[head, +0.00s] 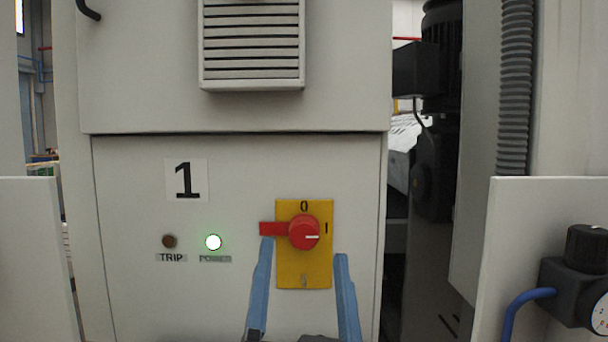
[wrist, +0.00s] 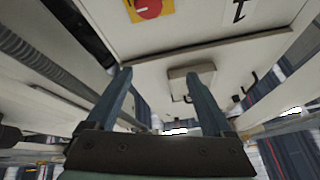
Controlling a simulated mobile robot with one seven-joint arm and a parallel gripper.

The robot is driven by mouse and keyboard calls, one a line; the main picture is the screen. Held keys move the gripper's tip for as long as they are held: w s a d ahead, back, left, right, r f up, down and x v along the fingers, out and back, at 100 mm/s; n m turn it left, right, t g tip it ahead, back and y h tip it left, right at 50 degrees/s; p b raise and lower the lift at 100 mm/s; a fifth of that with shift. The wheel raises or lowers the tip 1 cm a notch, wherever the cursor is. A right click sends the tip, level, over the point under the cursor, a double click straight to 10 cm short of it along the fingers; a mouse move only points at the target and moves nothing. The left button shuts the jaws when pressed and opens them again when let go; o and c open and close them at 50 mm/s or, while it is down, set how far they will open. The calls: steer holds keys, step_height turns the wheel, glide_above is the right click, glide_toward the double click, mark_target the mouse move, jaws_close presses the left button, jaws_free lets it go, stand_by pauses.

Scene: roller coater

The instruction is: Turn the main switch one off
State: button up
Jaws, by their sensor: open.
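The main switch one is a round red knob (head: 304,233) with a red bar (head: 270,229) reaching left, on a yellow plate (head: 305,270). Its white mark points right, towards the "I"; the "0" is above it. A black "1" label (head: 186,180) is at the upper left. My gripper (head: 304,248) is open and empty, its blue fingers rising from below, one on each side of the plate's lower half in the head view. The wrist view shows the open fingers (wrist: 157,73), with the knob (wrist: 149,8) at the top edge. I cannot tell whether a finger touches the bar.
The green-white POWER lamp (head: 213,242) is lit and the TRIP lamp (head: 168,241) is dark. A vent grille (head: 251,45) sticks out above. A grey panel with a black regulator (head: 580,275) and blue hose stands at right.

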mark_target(303, 238)
steer(key=w+m+g+p, duration=0.2)
steer(key=w+p, duration=0.2)
steer(key=p, duration=0.6)
steer(key=w+f+m+g+p, duration=0.1)
steer(key=w+p, duration=0.4)
steer(key=p, duration=0.6)
steer(key=w+m+g+p, duration=0.2)
steer(key=w+p, duration=0.3)
steer(key=p, duration=0.5)
steer(key=shift+w+a+f+m+g+p, duration=0.1)
steer(key=shift+w+m+g+p, duration=0.1)
steer(key=shift+m, duration=0.15)
steer(key=shift+w+f+m+g+p, duration=0.1)
steer(key=shift+m+g+p, duration=0.1)
steer(key=shift+m, duration=0.15)
jaws_close()
